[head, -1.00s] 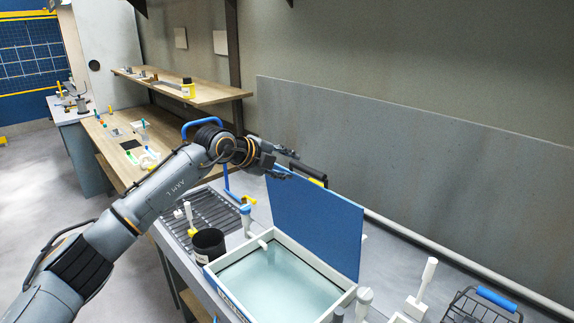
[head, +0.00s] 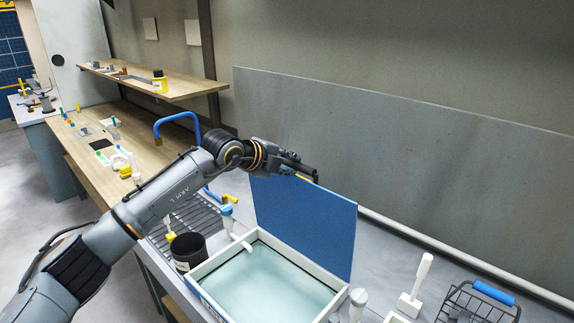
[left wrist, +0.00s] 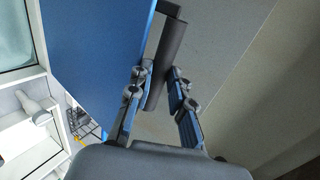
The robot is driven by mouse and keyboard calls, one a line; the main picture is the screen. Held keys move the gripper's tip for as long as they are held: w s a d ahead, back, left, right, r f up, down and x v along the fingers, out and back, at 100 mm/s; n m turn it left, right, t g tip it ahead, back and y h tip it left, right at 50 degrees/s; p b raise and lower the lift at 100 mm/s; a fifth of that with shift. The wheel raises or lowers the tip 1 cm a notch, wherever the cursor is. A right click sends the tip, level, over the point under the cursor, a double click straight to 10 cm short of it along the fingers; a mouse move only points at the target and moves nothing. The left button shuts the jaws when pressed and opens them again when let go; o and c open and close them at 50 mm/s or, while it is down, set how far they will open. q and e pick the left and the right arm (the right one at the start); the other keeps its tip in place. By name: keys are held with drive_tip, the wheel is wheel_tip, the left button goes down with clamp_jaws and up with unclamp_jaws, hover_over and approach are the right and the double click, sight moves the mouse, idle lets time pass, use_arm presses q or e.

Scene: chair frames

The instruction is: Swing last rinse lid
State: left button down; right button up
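The blue lid (head: 305,225) stands raised at the back edge of a white-rimmed rinse tank (head: 205,266) with pale water in it. In the left wrist view the lid (left wrist: 95,50) fills the upper left. My left gripper (head: 300,168) is at the lid's upper edge. In the left wrist view, the dark bar of the handle (left wrist: 168,55) lies between the fingertips of my left gripper (left wrist: 156,75). The fingers are close to the bar, but I cannot tell whether they press on it. My right gripper is not in view.
A black cup (head: 188,250) stands left of the tank. A white upright handle on a block (head: 415,290) and a wire basket with a blue grip (head: 480,303) are at the right. A grey panel (head: 400,150) rises behind. A wooden shelf (head: 140,85) is at the back left.

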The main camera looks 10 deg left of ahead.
use_arm(q)
drive_tip(key=s+a+f+b, duration=0.3)
drive_tip(key=s+a+b, duration=0.1)
drive_tip(key=s, duration=0.3)
drive_tip(key=shift+a, duration=0.3)
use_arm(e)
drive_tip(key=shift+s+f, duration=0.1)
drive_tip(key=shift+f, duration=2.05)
use_arm(q)
drive_tip(key=s+a+f+b, duration=0.3)
drive_tip(key=s+a+b, duration=0.1)
drive_tip(key=s+b, duration=0.1)
drive_tip(key=shift+s+f+b, duration=0.3)
drive_tip(key=shift+s+b, duration=0.05)
drive_tip(key=shift+b, duration=0.35)
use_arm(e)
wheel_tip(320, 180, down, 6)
